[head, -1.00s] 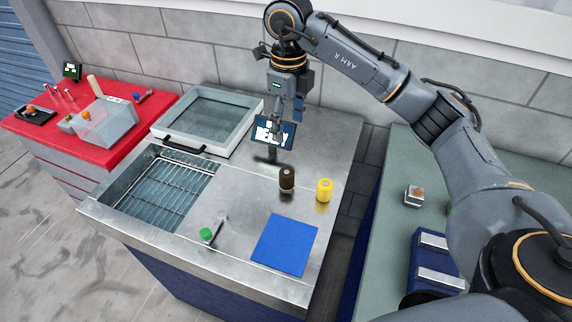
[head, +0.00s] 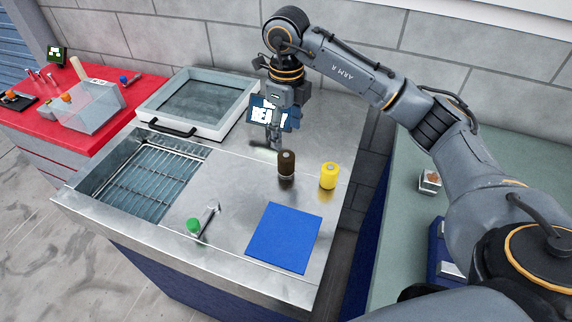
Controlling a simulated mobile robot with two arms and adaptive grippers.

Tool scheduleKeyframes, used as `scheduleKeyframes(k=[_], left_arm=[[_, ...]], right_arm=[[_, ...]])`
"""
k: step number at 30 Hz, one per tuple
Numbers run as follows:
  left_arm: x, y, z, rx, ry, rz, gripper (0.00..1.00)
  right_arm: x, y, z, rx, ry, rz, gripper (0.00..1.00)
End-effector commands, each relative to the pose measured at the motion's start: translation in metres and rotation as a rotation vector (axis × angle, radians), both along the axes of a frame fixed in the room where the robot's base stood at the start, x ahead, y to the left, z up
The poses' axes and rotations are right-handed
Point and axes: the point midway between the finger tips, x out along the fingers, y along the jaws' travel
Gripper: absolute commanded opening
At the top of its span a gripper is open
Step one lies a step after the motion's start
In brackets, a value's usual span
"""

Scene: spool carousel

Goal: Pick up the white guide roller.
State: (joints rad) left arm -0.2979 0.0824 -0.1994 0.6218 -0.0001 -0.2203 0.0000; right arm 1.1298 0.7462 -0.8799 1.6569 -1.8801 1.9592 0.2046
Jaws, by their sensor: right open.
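I cannot make out a white guide roller for certain in the head view. A pale cream cylinder (head: 77,68) stands tilted on the red bench at the far left, but I cannot tell if it is the roller. My right gripper (head: 274,142) points down over the steel table, in front of the lit screen. It is open, and I see nothing held in it. It is just left of and behind a dark brown spool (head: 286,163). A yellow spool (head: 329,176) stands further right. My left gripper is out of view.
A blue mat (head: 284,238) and a green-capped item (head: 195,226) lie at the front of the steel table (head: 225,195). A sunken wire rack (head: 150,180) and a grey tray (head: 143,113) are at left. The lit screen (head: 262,112) stands close behind my gripper.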

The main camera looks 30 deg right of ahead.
Motion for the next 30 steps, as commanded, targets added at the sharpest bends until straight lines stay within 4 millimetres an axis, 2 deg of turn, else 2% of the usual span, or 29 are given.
scheduleKeyframes(k=[6, 14, 21, 25, 30], left_arm=[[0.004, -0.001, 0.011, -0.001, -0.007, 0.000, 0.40], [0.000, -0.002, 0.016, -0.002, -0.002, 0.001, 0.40], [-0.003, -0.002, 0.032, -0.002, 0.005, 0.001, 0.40], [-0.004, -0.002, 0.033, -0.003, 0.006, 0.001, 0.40], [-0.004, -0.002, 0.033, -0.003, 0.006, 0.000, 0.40]], right_arm=[[-0.001, 0.000, -0.040, 0.000, 0.004, -0.001, 0.65], [-0.001, 0.000, -0.061, -0.001, 0.003, -0.002, 0.65], [-0.001, 0.001, -0.095, 0.001, 0.005, -0.002, 0.65], [0.000, 0.000, -0.106, -0.001, 0.001, -0.001, 0.65], [0.000, 0.000, -0.109, -0.001, -0.001, -0.001, 0.65]])
